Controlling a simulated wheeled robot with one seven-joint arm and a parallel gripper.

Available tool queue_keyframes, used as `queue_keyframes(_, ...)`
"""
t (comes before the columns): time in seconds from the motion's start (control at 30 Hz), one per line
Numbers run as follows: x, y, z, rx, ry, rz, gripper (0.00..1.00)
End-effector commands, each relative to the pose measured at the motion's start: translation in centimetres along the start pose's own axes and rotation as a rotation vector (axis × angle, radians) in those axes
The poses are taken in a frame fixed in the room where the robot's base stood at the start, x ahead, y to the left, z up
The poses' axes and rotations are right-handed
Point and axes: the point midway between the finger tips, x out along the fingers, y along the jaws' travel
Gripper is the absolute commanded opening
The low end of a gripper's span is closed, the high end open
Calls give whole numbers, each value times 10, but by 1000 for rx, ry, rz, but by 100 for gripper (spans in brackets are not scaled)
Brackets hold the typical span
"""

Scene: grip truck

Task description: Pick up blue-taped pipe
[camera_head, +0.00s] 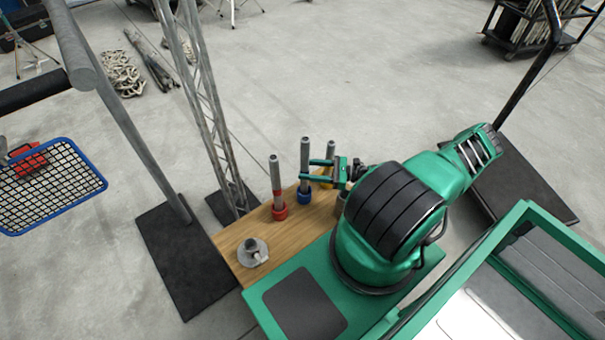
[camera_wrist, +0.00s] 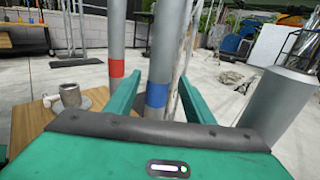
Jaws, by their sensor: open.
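The blue-taped pipe (camera_head: 305,152) stands upright in a blue base on the wooden board, in the middle of a row. My gripper (camera_head: 310,170) is open and level at the pipe, reaching in from the right. In the wrist view the blue-taped pipe (camera_wrist: 161,45) stands between the two fingers of my gripper (camera_wrist: 160,80), with its blue tape low between them. I cannot tell whether either finger touches it. The red-taped pipe (camera_head: 275,175) stands to its left; it also shows in the wrist view (camera_wrist: 116,35). A third pipe (camera_head: 331,149) with a yellow base stands to its right, partly hidden.
The wooden board (camera_head: 235,240) also carries a grey round mount (camera_head: 252,253) at its front left. A lattice truss (camera_head: 205,90) rises close behind the board. In the wrist view a thick grey cylinder (camera_wrist: 275,98) stands near at the right.

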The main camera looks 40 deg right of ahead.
Motion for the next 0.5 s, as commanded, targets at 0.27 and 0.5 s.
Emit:
queue_keyframes(0.27, 30, 3, 1, 1, -2, 4, 48)
queue_keyframes(0.5, 51, 2, 1, 0, 0, 1, 48)
